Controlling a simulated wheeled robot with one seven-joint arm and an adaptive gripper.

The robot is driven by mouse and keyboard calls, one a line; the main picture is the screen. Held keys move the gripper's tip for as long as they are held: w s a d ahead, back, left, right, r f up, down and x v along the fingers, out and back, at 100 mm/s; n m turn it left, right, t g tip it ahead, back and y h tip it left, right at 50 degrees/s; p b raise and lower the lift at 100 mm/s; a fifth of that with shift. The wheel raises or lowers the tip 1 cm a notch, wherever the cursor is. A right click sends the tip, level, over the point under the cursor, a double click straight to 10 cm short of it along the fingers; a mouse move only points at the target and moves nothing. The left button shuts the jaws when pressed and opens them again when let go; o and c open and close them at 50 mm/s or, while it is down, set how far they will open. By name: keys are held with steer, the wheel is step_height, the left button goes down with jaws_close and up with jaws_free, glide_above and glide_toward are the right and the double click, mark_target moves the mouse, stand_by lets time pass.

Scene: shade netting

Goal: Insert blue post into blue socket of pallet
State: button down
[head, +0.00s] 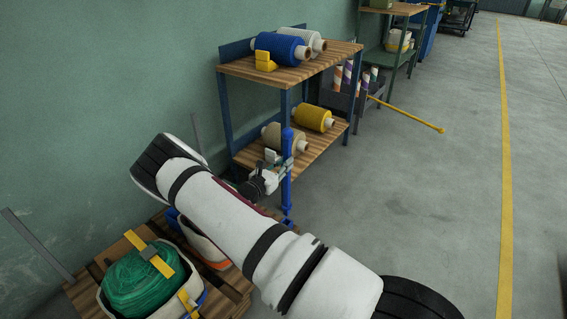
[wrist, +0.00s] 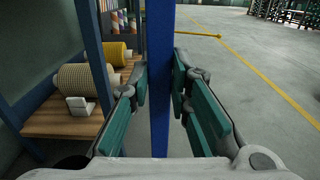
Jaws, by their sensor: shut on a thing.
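The blue post (head: 288,190) stands about upright in my gripper (head: 284,167), just past the pallet's far right side in the head view. In the wrist view the post (wrist: 160,50) runs top to bottom between the green finger pads of my gripper (wrist: 160,85), which is shut on it. The wooden pallet (head: 232,280) lies at the lower left, partly hidden by my arm. A short, wider blue piece (head: 287,222), seemingly the blue socket, shows below the post beside my arm. I cannot tell whether the post's lower end is above it or in it.
Grey posts (head: 38,245) rise by the wall. A bag holding a green net roll (head: 140,282) sits on the pallet. A two-tier shelf with spools (head: 279,49) stands close behind the post. A yellow pole (head: 405,114) sticks out beyond. The floor at right is clear.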

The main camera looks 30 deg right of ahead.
mark_target(285, 183)
stand_by(0.3)
steer(key=shift+f+b, duration=1.25)
steer(key=shift+f, duration=0.7)
steer(key=shift+f+b, duration=0.6)
steer(key=shift+f, duration=0.45)
steer(key=shift+f, duration=0.35)
steer(key=shift+f+b, duration=0.75)
steer(key=shift+f, duration=0.35)
steer(key=shift+f+b, duration=0.4)
steer(key=shift+b, duration=0.1)
steer(key=c, duration=1.4)
jaws_free()
